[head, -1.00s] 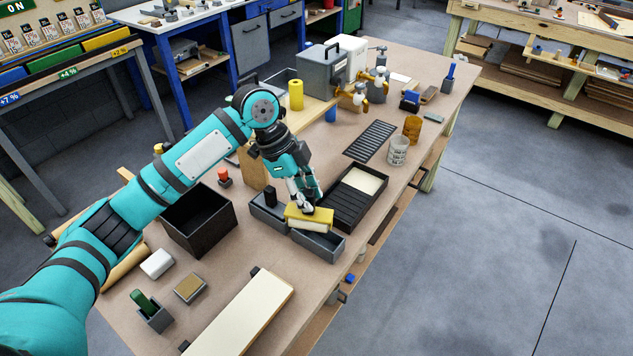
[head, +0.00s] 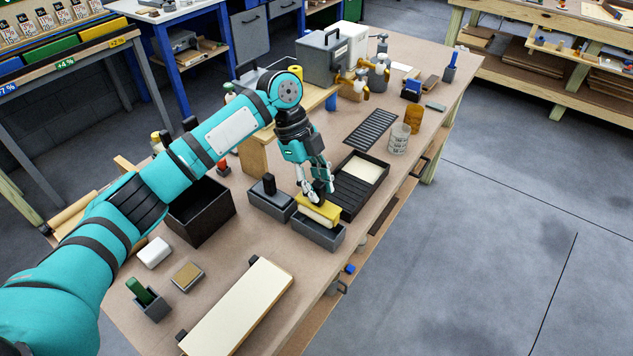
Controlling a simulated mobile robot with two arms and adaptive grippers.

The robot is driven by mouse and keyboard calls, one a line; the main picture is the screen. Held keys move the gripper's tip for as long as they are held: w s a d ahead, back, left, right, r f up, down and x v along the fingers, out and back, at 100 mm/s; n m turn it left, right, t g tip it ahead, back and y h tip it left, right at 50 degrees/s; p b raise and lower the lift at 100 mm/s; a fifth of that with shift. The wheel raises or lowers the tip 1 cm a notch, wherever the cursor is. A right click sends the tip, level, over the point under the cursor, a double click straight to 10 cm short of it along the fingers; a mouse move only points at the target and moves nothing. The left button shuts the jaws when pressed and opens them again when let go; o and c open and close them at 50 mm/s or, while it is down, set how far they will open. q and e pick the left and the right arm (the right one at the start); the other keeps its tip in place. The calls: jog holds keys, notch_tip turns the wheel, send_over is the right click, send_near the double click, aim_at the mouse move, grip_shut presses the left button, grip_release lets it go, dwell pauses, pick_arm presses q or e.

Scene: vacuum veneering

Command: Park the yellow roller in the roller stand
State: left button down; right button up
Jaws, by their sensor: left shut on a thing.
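The yellow roller (head: 318,211) is a block-like yellow piece with a pale lower side. My left gripper (head: 317,192) points down and is shut on its top. The roller is at the back part of a grey open-topped trough (head: 318,238), which I take to be the roller stand. The roller runs roughly along the trough's length. I cannot tell whether it rests on the rim or hangs just above it. The trough's front part shows empty. The fingers hide part of the roller's top. My right gripper is not in view.
A similar grey trough (head: 264,206) with a black-handled piece stands close on the left. A black ribbed tray (head: 352,192) stands close behind on the right. A dark open box (head: 203,215) is under my arm. A pale board (head: 240,308) lies in front.

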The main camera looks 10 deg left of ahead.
pick_arm(q)
notch_tip(320, 180, down, 3)
jog(key=shift+r+b, duration=0.1)
jog(key=shift+b, duration=0.3)
jog(key=shift+f+b, duration=0.45)
jog(key=shift+f, duration=0.95)
jog(key=c, duration=1)
grip_release()
